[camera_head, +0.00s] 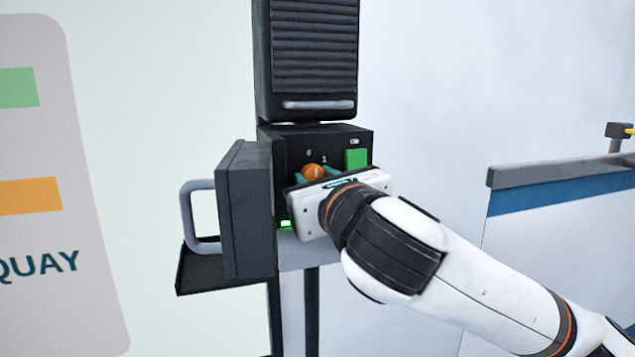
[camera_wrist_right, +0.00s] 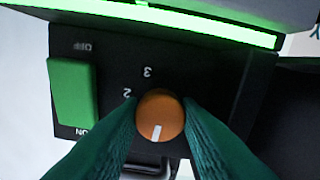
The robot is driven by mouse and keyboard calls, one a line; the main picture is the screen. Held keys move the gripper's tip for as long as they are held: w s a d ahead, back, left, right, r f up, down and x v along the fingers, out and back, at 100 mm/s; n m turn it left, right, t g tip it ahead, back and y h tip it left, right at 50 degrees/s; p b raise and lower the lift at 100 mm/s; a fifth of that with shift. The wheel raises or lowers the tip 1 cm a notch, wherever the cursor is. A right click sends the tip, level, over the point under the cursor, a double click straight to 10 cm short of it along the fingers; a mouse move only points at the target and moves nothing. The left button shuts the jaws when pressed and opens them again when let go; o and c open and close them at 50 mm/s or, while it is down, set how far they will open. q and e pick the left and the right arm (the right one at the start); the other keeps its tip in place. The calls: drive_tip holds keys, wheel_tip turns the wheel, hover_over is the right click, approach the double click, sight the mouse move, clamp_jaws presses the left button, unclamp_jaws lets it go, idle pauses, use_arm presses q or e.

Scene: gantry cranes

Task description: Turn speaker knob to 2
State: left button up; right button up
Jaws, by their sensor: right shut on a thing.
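The orange knob (camera_head: 313,171) with a white pointer mark sits on the front panel of the black speaker box (camera_head: 366,140). In the head view the mark points roughly up; a 0 and another label stand above it. My right gripper (camera_head: 317,175) is shut on the knob, with a dark green finger on each side. In the right wrist view the knob (camera_wrist_right: 160,116) has its mark pointing down, and the upside-down labels 2 (camera_wrist_right: 127,93) and 3 (camera_wrist_right: 148,72) lie on the opposite side, away from it. The fingers hide the other labels there. My left gripper is not in view.
A green ON/OFF switch (camera_head: 356,159) sits right of the knob. A dark cover with a grey handle (camera_head: 198,212) stands open on the left. A ribbed black unit (camera_head: 313,45) is above. A blue-and-white counter (camera_head: 560,190) stands at the right.

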drive_tip(key=m+b, duration=0.1)
drive_tip(key=m, duration=0.4)
drive_tip(key=shift+b, duration=0.35)
drive_tip(key=m+b, duration=0.1)
drive_tip(key=m, duration=0.3)
drive_tip(key=shift+m+b, duration=0.3)
drive_tip(key=shift+b, duration=0.1)
drive_tip(key=m+b, duration=0.2)
drive_tip(key=m, duration=0.2)
drive_tip(key=shift+m, duration=0.3)
drive_tip(key=shift+m+b, duration=0.85)
drive_tip(key=shift+m, duration=1.45)
drive_tip(key=o, duration=1)
drive_tip(key=shift+s, duration=0.1)
